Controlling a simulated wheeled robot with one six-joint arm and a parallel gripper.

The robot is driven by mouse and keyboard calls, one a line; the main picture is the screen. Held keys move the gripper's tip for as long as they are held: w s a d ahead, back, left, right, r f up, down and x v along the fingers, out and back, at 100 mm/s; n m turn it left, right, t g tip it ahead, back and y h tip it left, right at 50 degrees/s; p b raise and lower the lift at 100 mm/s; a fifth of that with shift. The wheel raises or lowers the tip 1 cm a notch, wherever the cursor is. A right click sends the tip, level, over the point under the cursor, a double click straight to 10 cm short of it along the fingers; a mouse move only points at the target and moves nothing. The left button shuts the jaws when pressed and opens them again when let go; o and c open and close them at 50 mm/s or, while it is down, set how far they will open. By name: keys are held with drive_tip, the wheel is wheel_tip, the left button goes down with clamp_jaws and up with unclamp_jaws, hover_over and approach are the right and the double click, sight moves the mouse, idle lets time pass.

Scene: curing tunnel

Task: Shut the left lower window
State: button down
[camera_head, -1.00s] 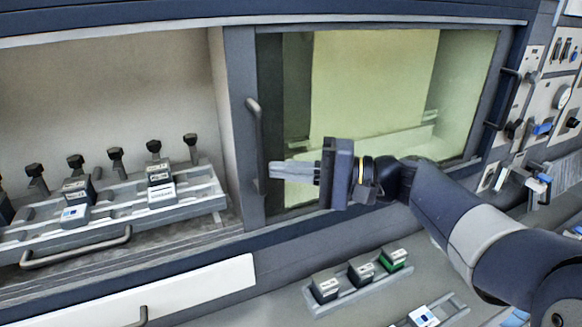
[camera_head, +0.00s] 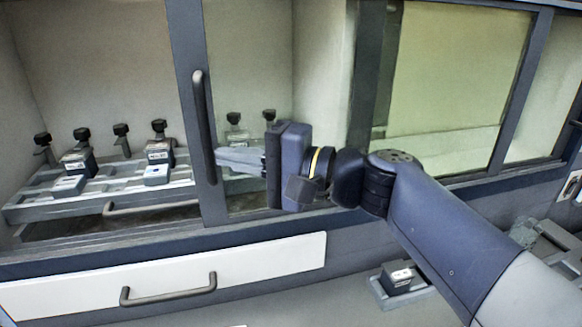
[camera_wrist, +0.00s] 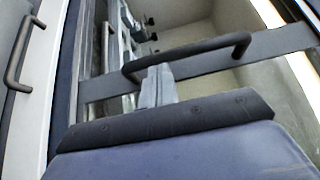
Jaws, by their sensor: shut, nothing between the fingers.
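The left lower window (camera_head: 247,75) is a sliding glass pane in a dark frame with a vertical bar handle (camera_head: 203,125) on its left edge. In the head view it covers part of the left opening, and the opening to its left is uncovered. My gripper (camera_head: 222,160) is shut and empty, its fingertips beside the lower part of the handle, on its right. In the wrist view the shut fingers (camera_wrist: 157,85) lie against or very close to the handle (camera_wrist: 190,55). I cannot tell whether they touch. The handle is not between the fingers.
Behind the opening stands a grey rack (camera_head: 105,188) with dark-knobbed clamps and small labelled blocks. A white drawer (camera_head: 270,258) with a bar handle (camera_head: 168,290) lies below. A second glass pane (camera_head: 460,70) is at right. A small block (camera_head: 397,278) sits in a tray under my arm.

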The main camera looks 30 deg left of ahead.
drive_tip(key=s+a, duration=2.6)
drive_tip(key=shift+s+a+p, duration=0.35)
drive_tip(key=shift+a+p, duration=0.05)
drive_tip(key=shift+p, duration=0.05)
drive_tip(key=shift+r, duration=0.2)
drive_tip(key=w+d+b, duration=0.5)
drive_tip(key=d, duration=0.7)
drive_tip(key=shift+w+f+b, duration=0.25)
drive_tip(key=shift+b, duration=0.05)
